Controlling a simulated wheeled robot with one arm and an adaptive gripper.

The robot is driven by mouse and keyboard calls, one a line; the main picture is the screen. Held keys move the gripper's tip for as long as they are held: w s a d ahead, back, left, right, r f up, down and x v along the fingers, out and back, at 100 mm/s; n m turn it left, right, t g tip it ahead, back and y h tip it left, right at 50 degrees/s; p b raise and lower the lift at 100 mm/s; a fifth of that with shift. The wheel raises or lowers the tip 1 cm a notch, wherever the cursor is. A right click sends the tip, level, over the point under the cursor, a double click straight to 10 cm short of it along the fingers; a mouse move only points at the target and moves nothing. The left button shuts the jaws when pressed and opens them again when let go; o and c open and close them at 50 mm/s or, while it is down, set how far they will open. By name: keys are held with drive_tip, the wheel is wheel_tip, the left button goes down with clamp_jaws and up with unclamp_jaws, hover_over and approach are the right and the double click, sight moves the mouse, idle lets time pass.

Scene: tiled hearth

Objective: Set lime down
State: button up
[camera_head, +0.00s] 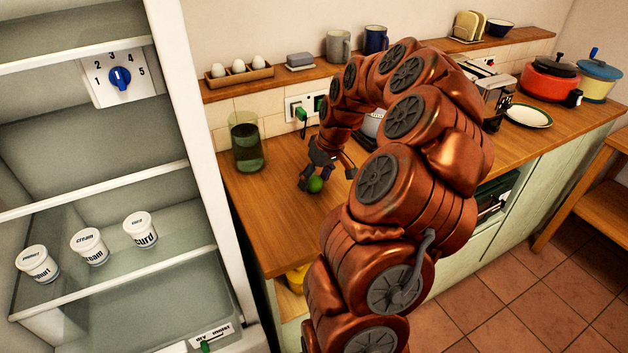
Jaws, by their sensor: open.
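The lime (315,184) is a small green ball at the left part of the wooden counter (275,225). It appears to rest on the counter top, between the fingers of my gripper (327,177). My gripper points down over it with its fingers spread open, one at the left of the lime and one at the right. I cannot tell whether a finger touches the lime. My copper-coloured arm hides much of the counter behind and to the right.
A green glass jar (247,147) stands left of my gripper. An open fridge (110,180) with several tubs fills the left side. A shelf with an egg holder (239,77) and mugs runs behind. A red pot (549,79) and white plate (528,116) stand far right.

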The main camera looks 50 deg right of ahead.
drive_tip(key=shift+a+f, duration=0.1)
drive_tip(key=shift+f, duration=0.25)
clamp_jaws()
idle(0.4)
